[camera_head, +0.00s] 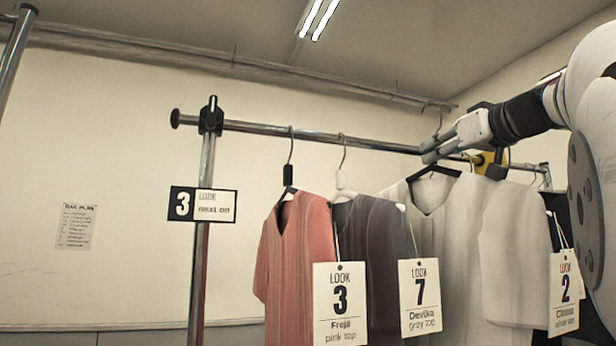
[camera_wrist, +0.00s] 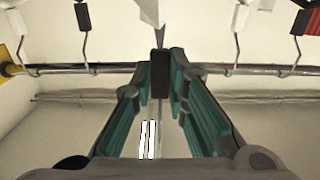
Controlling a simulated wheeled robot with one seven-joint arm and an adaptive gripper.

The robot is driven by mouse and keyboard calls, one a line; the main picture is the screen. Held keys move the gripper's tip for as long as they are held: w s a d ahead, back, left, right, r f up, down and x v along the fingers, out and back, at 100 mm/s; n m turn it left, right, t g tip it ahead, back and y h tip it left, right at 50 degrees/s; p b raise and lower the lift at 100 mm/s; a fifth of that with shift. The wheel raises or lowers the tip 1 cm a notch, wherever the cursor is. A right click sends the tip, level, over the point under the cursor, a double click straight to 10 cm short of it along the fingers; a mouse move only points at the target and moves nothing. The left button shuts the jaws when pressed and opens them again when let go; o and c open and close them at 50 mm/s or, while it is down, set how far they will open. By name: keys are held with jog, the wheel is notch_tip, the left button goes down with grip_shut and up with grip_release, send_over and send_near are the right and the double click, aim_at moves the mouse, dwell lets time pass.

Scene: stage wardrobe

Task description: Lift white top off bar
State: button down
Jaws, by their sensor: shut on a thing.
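The white top (camera_head: 505,255) hangs on a black hanger (camera_head: 432,171) at the right of the head view. A card reading LOOK 2 (camera_head: 564,292) shows at its right side. My gripper (camera_head: 430,150) comes in from the right and is shut on the hanger's neck. The hook (camera_head: 438,118) sticks up above my gripper and shows higher than the bar (camera_head: 370,143). In the wrist view, a dark block (camera_wrist: 160,72) on the hanger's neck sits between my fingertips, with a bit of white cloth (camera_wrist: 150,10) beyond. My fingers hide part of the bar.
A pink top (camera_head: 295,250) and a grey top (camera_head: 372,250) hang left of the white top. Their cards overlap them in front. A dark garment (camera_head: 558,208) is partly hidden at right. A sign (camera_head: 203,204) is on the rack post (camera_head: 203,260). Left of the post is free.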

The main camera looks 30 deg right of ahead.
jog(key=p+v, duration=0.7)
jog(key=v, duration=3.3)
jog(key=shift+d, duration=0.2)
jog(key=shift+s+f, duration=0.1)
